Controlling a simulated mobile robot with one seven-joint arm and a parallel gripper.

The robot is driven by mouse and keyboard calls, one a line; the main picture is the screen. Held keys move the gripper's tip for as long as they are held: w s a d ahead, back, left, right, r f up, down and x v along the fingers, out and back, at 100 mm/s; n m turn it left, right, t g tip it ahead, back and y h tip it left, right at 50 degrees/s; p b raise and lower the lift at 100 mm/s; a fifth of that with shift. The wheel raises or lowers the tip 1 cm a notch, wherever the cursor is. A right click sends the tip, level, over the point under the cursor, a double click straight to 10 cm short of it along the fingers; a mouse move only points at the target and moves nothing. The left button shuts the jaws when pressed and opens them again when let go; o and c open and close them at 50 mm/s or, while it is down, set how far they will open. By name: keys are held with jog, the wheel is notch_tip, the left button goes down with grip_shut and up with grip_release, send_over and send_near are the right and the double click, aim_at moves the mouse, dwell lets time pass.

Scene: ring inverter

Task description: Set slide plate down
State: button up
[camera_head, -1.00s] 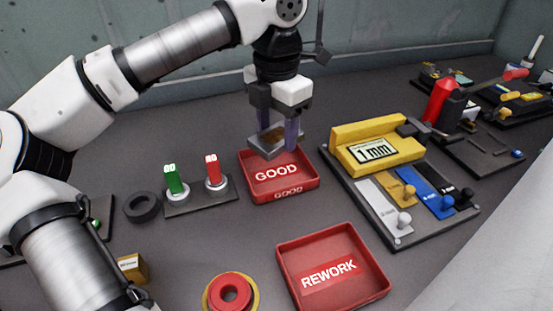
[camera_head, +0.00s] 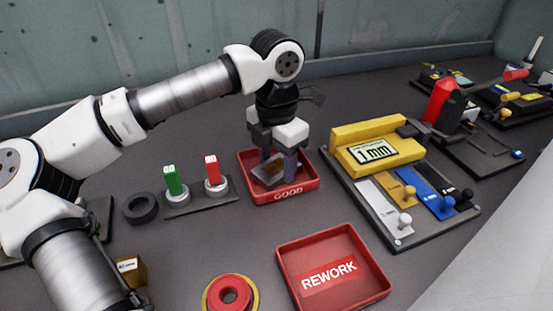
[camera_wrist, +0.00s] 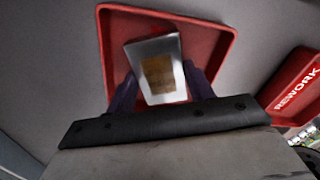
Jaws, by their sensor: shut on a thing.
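The slide plate (camera_wrist: 158,68) is a small silvery metal plate with a brownish patch in its middle. My gripper (camera_head: 278,171) is shut on it, with a purple finger at each side. In the head view the plate (camera_head: 269,169) is tilted and sits low inside the red GOOD tray (camera_head: 311,189). The wrist view shows the plate over the floor of the same tray (camera_wrist: 113,40). I cannot tell whether the plate touches the tray floor. My fingers hide part of the tray's inside and its floor label.
The red REWORK tray (camera_head: 358,296) stands empty in front. A yellow 1 mm gauge (camera_head: 377,143) with coloured slides stands to the right. Green (camera_head: 171,179) and red (camera_head: 211,169) markers stand to the left, beside a dark ring (camera_head: 141,208).

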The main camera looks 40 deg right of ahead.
aim_at(277, 167)
jog(key=o, duration=1.4)
jog(key=shift+r, duration=0.1)
notch_tip(277, 167, up, 12)
jog(key=shift+p, duration=0.35)
